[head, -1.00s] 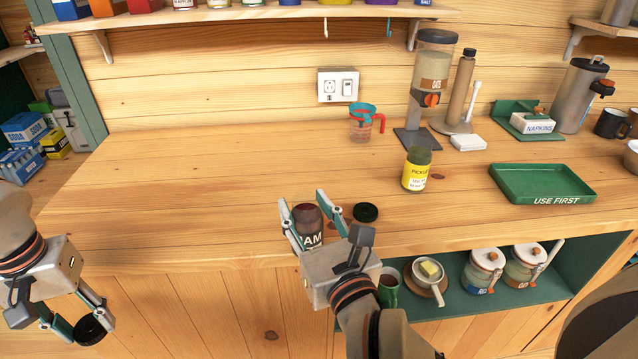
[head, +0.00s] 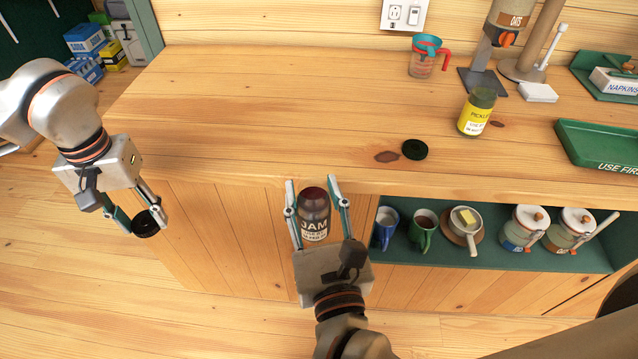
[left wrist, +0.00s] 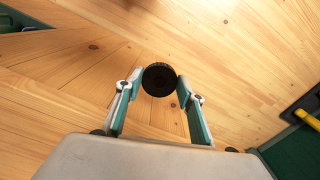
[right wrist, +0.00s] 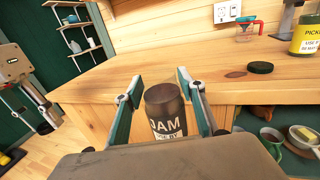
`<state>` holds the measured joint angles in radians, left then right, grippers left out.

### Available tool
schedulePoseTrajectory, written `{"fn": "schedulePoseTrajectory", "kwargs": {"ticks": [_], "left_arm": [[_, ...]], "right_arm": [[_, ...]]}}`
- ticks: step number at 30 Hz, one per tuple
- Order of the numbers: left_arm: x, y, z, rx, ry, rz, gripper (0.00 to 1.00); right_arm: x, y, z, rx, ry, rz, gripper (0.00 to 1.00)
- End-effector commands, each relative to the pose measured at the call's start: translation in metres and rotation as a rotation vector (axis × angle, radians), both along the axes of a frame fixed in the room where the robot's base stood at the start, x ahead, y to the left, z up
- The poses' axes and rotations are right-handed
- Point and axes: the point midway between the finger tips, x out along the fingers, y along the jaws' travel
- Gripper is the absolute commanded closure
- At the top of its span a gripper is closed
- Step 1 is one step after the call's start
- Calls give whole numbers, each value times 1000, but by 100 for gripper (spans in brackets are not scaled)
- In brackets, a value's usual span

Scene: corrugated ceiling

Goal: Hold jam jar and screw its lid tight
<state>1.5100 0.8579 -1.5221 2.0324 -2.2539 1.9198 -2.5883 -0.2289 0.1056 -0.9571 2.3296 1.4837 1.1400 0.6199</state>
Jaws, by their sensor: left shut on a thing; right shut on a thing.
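The jam jar (head: 314,222) is dark with a white label and has no lid on it. My right gripper (head: 315,190) is shut on the jar and holds it upright in front of the counter's front edge. The jar also shows between the fingers in the right wrist view (right wrist: 163,112). My left gripper (head: 142,216) is shut on a black lid (head: 147,223), off the left end of the counter. In the left wrist view the lid (left wrist: 159,79) sits between the fingertips. The lid and jar are well apart.
A pickle jar (head: 477,112), a measuring cup (head: 427,58) and a green tray (head: 600,142) stand behind and right. Mugs (head: 424,228) and canisters (head: 523,228) fill the shelf below. The counter's left part is clear.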

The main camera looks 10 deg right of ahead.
Motion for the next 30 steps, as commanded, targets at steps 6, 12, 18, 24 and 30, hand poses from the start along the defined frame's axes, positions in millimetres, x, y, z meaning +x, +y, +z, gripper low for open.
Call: {"fn": "schedulePoseTrajectory", "kwargs": {"ticks": [6, 12, 18, 24, 30], "left_arm": [[0, 0, 0, 0, 0, 0, 71], [4, -12, 7, -4, -4, 7, 71], [16, -61, 34, -17, -13, 41, 71], [20, -124, 71, -28, -15, 90, 71], [10, -186, 106, -31, -14, 135, 71]], "right_arm": [[0, 0, 0, 0, 0, 0, 99], [0, 0, 1, 0, -1, 0, 99], [0, 0, 1, 0, -2, 0, 99], [0, 0, 1, 0, -3, 0, 99], [0, 0, 2, 1, -3, 0, 99]]}}
